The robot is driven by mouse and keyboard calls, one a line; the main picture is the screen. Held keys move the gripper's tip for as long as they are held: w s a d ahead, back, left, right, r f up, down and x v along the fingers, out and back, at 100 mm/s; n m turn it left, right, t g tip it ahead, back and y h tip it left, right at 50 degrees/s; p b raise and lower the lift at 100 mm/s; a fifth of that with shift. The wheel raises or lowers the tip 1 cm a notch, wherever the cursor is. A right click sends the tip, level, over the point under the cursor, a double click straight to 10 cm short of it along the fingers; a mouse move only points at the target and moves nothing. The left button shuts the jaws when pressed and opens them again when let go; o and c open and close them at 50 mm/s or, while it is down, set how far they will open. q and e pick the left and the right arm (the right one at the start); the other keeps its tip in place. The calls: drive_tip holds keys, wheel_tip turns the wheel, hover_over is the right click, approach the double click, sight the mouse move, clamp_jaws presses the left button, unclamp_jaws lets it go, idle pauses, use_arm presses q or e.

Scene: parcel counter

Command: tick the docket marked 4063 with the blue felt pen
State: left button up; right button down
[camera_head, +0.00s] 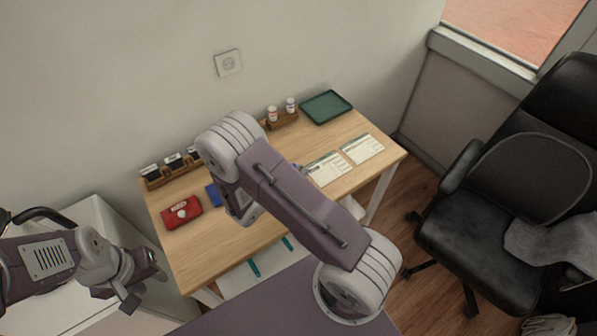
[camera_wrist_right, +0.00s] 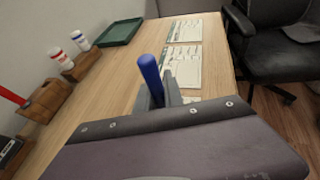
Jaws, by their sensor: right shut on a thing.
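The blue felt pen (camera_wrist_right: 150,75) stands up, tilted, between the fingers of my right gripper (camera_wrist_right: 158,98), which is shut on it. In the head view my right arm hides most of that gripper and the pen. Two white dockets with green headers lie on the table's right part: a nearer one (camera_head: 325,168) and a farther one (camera_head: 362,148). They also show beyond the pen in the right wrist view, nearer (camera_wrist_right: 185,70) and farther (camera_wrist_right: 185,30). Their numbers are too small to read. My left gripper (camera_head: 142,282) is open and empty, left of the table.
A green tray (camera_head: 326,106) and a wooden rack with two small bottles (camera_head: 272,114) stand at the back. A red pouch (camera_head: 182,212) and a wooden rack of black-topped items (camera_head: 172,172) are at the left. A black chair (camera_head: 510,210) stands right of the table.

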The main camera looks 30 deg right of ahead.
drive_tip(key=shift+w+d, duration=0.3)
drive_tip(key=shift+w, duration=0.25)
idle(0.7)
wheel_tip(320, 180, up, 6)
drive_tip(key=p, duration=0.4)
drive_tip(key=shift+p, duration=0.35)
drive_tip(key=shift+a, duration=0.1)
idle(0.4)
